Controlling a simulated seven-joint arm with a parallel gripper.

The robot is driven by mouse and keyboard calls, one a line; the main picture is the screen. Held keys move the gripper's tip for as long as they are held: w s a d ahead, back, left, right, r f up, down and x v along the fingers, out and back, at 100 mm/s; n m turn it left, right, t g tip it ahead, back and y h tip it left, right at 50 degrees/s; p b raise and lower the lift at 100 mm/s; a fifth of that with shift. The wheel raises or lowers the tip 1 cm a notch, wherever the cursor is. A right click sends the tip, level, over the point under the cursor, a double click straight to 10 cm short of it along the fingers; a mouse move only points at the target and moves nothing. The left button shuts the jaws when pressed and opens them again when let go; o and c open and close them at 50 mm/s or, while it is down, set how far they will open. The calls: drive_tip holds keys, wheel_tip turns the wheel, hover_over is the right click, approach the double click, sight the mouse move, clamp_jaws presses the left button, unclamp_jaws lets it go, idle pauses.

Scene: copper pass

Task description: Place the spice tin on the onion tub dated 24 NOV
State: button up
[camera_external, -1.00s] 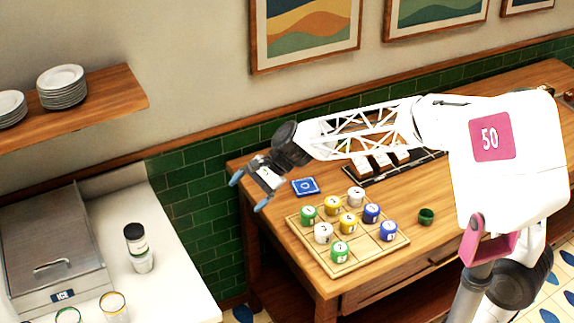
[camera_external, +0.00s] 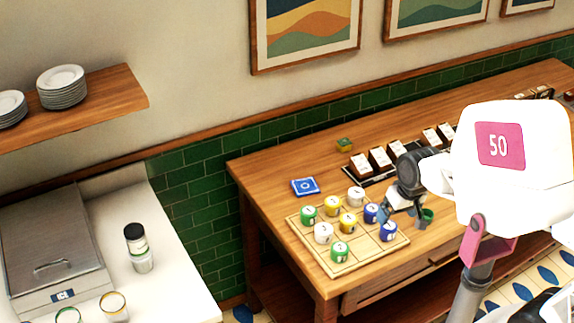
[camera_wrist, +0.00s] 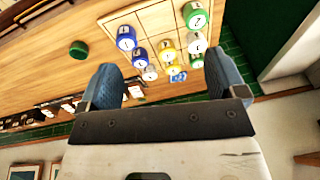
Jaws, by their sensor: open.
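A dark-lidded cylindrical container (camera_external: 135,237), which looks like the spice tin, stands upright on a pale, clear-looking tub (camera_external: 142,262) on the white counter at left. Two more tubs stand at the counter's front, one with an orange rim (camera_external: 114,306) and one with a green rim (camera_external: 68,315), partly cut off. Dates and labels are too small to read. My gripper (camera_external: 402,214) is over the wooden table, far right of the counter, between the can board and a green cup. In the wrist view my gripper (camera_wrist: 166,82) is open, with nothing held between its blue fingers.
A square board (camera_external: 345,266) with several coloured cans lies on the wooden table. The green cup (camera_external: 427,217) is close to my gripper; it also shows in the wrist view (camera_wrist: 78,50). A blue box (camera_external: 305,186) and labelled brown blocks (camera_external: 380,158) lie behind. A metal ice bin (camera_external: 55,250) fills the counter's left.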

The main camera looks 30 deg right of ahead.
drive_tip(key=s+d, duration=0.1)
drive_tip(key=s+d+n+h, duration=0.1)
drive_tip(key=shift+s+d+f, duration=0.2)
drive_tip(key=shift+s+f, duration=0.15)
